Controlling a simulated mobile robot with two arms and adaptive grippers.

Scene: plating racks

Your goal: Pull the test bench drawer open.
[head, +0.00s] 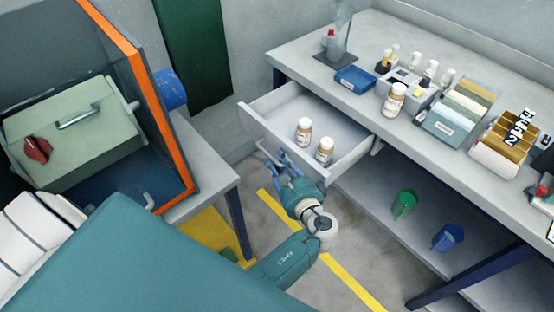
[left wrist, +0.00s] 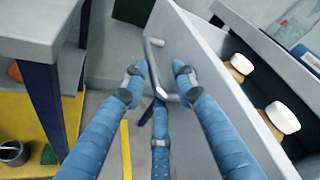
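The test bench drawer (head: 271,127) is pulled out from under the bench top, its inside visible. Two white-capped bottles (head: 304,130) stand in it; their caps also show in the left wrist view (left wrist: 283,117). The metal bar handle (left wrist: 155,72) is on the outer face of the drawer front (left wrist: 205,70). My left gripper (head: 276,160) is at the drawer front, by the handle. In the left wrist view its blue fingers (left wrist: 158,88) are spread, with the handle between them and gaps showing beside it. My right gripper is not in view.
The test bench (head: 375,130) carries a blue tray (head: 355,79), bottles and racks. Green and blue cups (head: 404,204) stand on its lower shelf. At left, a grey table (head: 205,193) holds an orange-edged enclosure (head: 150,110). Floor with a yellow stripe (head: 340,280) lies between.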

